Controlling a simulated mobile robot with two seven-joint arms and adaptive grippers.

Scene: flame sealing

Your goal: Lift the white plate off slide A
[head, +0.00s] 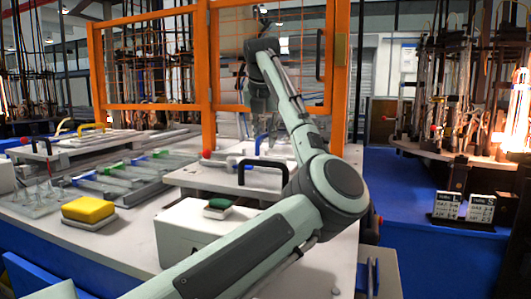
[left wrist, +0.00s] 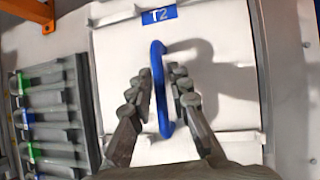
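In the left wrist view a white plate (left wrist: 225,100) with a blue T2 label (left wrist: 158,15) carries an upright blue handle (left wrist: 158,75). My left gripper (left wrist: 160,85) is open, its fingers on either side of the handle with a gap to each. In the head view my left arm reaches to the back, and the gripper (head: 262,108) is just above the blue handle (head: 258,146). Another white plate (head: 215,174) with a black handle (head: 263,172) lies nearer. No slide marked A can be read. My right gripper is out of view.
Grey rails with green and blue tabs (head: 110,172) lie left of centre. A yellow sponge-like block (head: 88,209) and a white box with a green button (head: 218,205) stand in front. An orange frame (head: 208,70) stands behind.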

